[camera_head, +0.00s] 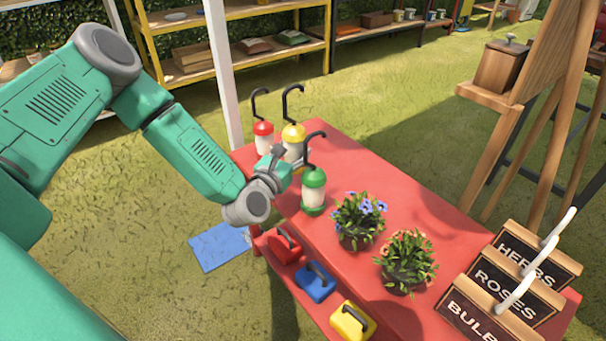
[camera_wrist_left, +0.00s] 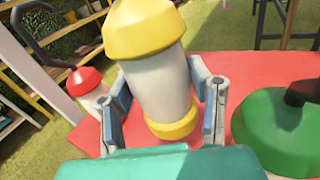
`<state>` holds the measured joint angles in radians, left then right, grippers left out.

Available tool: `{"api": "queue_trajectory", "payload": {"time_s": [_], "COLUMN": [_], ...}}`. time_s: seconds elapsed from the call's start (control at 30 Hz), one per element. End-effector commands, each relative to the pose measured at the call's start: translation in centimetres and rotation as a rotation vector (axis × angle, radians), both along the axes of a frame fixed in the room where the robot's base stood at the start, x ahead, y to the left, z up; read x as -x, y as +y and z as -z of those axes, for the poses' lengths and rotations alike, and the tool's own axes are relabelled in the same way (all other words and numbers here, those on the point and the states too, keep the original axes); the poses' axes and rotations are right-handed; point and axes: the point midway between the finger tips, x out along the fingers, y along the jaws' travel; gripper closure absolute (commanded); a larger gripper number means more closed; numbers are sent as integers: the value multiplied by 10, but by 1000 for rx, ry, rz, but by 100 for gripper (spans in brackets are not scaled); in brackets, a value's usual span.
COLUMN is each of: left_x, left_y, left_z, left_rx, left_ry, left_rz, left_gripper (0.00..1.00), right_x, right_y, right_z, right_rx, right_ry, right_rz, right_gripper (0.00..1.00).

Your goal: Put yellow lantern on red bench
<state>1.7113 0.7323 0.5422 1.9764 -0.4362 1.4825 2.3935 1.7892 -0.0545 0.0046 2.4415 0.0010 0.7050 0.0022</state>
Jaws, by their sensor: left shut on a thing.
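The yellow lantern (camera_head: 293,136) has a yellow cap, a pale body and a dark hook handle. It stands upright at the far left part of the red bench (camera_head: 385,180), between a red lantern (camera_head: 263,138) and a green lantern (camera_head: 314,188). My left gripper (camera_head: 281,163) is shut on the yellow lantern, and partly hides its lower body in the head view. In the left wrist view the lantern (camera_wrist_left: 158,75) is between the two fingers, its yellow base over the red top. Whether the base touches the bench is unclear. My right gripper is not in view.
Two potted flowers (camera_head: 358,222) (camera_head: 406,262) and several wooden signs (camera_head: 508,290) stand along the bench. Red, blue and yellow cases (camera_head: 315,283) sit on its lower shelf. A wooden easel (camera_head: 535,100) is at the right.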

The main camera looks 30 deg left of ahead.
Motion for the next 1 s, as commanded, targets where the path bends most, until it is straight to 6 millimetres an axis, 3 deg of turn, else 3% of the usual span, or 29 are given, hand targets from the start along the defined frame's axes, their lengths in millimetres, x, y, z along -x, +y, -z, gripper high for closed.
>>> {"api": "queue_trajectory", "payload": {"time_s": [0.07, 0.4, 0.73, 0.77, 0.8, 1.0], "left_x": [0, 0, 0, 1, 1, 0], "left_y": [1, 1, 1, 1, 1, 2], "left_z": [19, 58, 63, 64, 64, 63], "left_rx": [0, 0, 1, 1, 1, 2], "left_ry": [-1, -1, -1, 1, 1, 0], "left_rz": [-1, -1, -1, -1, -1, -1], "left_gripper": [94, 94, 94, 51, 46, 46], "right_x": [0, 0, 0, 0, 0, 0], "right_y": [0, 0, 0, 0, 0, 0], "right_z": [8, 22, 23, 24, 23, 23], "right_rx": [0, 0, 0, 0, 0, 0], "right_ry": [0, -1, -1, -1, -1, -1], "right_rz": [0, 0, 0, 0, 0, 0], "right_gripper": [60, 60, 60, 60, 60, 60]}}
